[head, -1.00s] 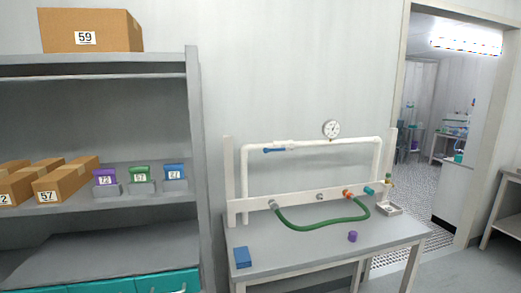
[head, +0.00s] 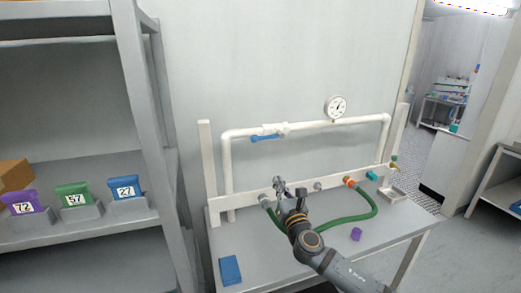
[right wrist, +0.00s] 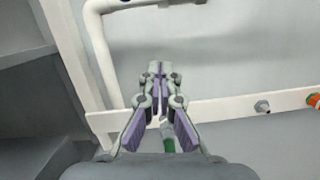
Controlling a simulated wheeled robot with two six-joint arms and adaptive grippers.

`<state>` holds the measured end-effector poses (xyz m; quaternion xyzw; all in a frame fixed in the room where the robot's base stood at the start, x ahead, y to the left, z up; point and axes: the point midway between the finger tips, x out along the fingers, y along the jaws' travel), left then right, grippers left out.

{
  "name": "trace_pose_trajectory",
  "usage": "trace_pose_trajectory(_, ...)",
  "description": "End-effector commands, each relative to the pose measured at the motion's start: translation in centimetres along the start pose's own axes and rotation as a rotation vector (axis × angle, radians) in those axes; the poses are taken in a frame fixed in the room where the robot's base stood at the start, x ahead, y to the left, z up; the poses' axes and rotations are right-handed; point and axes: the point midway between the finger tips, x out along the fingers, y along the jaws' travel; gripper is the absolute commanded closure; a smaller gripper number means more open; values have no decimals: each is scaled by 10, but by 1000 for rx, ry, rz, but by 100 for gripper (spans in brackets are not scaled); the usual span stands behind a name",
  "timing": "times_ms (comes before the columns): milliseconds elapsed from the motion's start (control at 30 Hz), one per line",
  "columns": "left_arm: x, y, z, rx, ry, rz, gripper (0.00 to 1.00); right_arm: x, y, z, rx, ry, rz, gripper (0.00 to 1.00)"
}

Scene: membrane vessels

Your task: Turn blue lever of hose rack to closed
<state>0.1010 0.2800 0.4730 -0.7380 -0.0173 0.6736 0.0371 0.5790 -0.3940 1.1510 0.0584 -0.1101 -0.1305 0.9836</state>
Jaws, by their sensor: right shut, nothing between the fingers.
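The blue lever (head: 265,137) sits on the white pipe of the hose rack (head: 235,205), at the upper left near a white valve body. It lies roughly along the pipe, tilted slightly. My right gripper (head: 279,182) is shut and empty, in front of the rack's lower rail and below the lever, apart from it. In the right wrist view the closed fingers (right wrist: 158,70) point up toward the pipe's top run. Only a small bit of blue shows at the top edge there. My left gripper is not in view.
A green hose (head: 345,220) loops from the rail over the table (head: 290,262). A gauge (head: 336,107) stands on the pipe. A blue box (head: 230,270) and a purple cylinder (head: 356,234) are on the table. A grey shelf (head: 145,110) stands at left.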

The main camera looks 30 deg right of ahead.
Motion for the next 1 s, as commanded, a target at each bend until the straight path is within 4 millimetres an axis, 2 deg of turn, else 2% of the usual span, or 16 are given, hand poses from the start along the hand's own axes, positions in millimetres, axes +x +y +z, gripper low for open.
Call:
trace_pose_trajectory(33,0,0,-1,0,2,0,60,4,4,9,-77,-23,27,100)
trace_pose_trajectory(100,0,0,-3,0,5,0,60,6,8,15,-136,-40,46,100)
trace_pose_trajectory(267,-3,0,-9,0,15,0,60,10,8,16,-144,-41,46,100)
trace_pose_trajectory(367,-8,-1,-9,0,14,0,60,23,8,18,-139,-42,42,100)
trace_pose_trajectory(767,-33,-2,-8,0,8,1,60,107,13,21,-136,-41,44,100)
trace_pose_trajectory(800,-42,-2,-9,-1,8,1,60,111,15,30,-137,-41,45,100)
trace_pose_trajectory(900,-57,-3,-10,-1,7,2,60,113,17,46,-139,-40,46,100)
trace_pose_trajectory(1000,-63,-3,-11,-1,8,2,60,114,18,54,-138,-39,46,100)
